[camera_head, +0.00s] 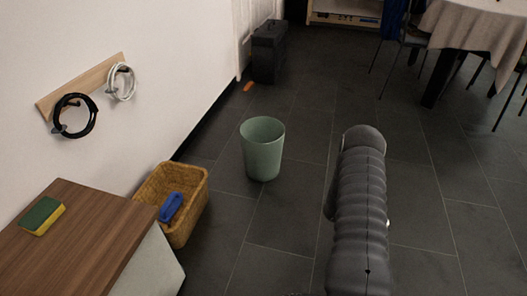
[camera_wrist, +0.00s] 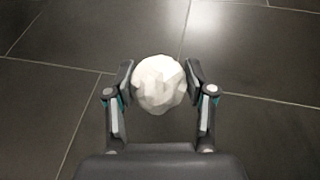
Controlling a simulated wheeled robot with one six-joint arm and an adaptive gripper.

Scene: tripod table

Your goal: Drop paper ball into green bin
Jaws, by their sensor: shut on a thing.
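A crumpled white paper ball (camera_wrist: 159,84) is held between the two fingers of my gripper (camera_wrist: 160,80) in the wrist view. The dark tiled floor lies below it. In the head view my grey arm covers the lower right of the middle, and it hides the gripper and nearly all of the ball. The green bin (camera_head: 263,158) stands upright on the floor, left of my arm and apart from it. Its open top faces up, and no contents can be made out. The bin is not in the wrist view.
A wicker basket (camera_head: 192,226) with a blue object (camera_head: 171,207) stands by a wooden-topped cabinet (camera_head: 75,253) holding a sponge (camera_head: 42,216). A dark box (camera_head: 268,55) stands by the wall. A clothed table (camera_head: 478,35) with chairs is at the upper right. Floor around the bin is clear.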

